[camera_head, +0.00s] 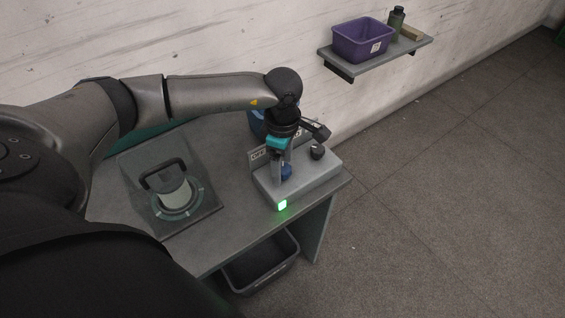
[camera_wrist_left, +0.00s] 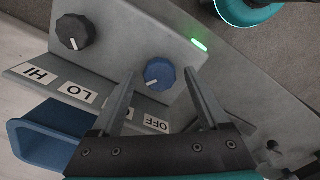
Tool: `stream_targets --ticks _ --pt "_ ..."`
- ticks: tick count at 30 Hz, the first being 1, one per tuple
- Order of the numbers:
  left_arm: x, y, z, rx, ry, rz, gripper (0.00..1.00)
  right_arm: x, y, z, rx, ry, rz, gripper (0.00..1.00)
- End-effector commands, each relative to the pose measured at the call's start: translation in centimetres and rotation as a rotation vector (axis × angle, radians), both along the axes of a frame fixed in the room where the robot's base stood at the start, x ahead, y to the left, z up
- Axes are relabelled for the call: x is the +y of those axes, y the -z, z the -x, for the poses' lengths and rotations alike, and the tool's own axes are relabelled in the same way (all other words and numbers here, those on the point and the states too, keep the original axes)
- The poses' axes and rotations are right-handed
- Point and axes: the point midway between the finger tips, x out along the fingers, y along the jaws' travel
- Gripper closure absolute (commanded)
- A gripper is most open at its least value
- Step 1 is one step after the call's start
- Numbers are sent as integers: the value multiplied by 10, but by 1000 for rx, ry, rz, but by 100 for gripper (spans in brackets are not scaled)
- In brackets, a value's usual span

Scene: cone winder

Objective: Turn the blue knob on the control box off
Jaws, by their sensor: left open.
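The grey control box (camera_head: 318,181) sits on the table's right end, with a lit green lamp (camera_head: 282,204) on its front. It carries a blue knob (camera_head: 286,171) and a black knob (camera_head: 317,152). In the left wrist view the blue knob (camera_wrist_left: 160,73) has a white mark pointing toward the lower left of the picture; the "OFF" label is below it. My left gripper (camera_head: 280,170) points down over the blue knob. Its fingers (camera_wrist_left: 158,95) are open, one to each side of the knob, apparently not touching it. My right gripper is not in view.
A winder-like device with a handle and pale spool (camera_head: 173,190) stands left on the table (camera_head: 225,238). A dark bin (camera_head: 262,268) sits below. A wall shelf (camera_head: 384,56) holds a purple bin (camera_head: 362,40) and a bottle. A blue container (camera_wrist_left: 45,137) is behind the box. Floor to the right is clear.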

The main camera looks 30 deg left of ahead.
Motion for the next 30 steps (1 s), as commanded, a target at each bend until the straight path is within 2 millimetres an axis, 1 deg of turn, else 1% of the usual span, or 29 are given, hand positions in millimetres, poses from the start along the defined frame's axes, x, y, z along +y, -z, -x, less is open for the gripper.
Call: stream_targets --ticks 2,21,23,30 --pt "0 0 0 0 0 0 22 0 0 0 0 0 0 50" --pt "0 -1 0 1 0 1 94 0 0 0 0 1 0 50" --pt "0 -1 0 1 0 1 100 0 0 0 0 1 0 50" --pt "0 -1 0 1 -8 1 100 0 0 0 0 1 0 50"
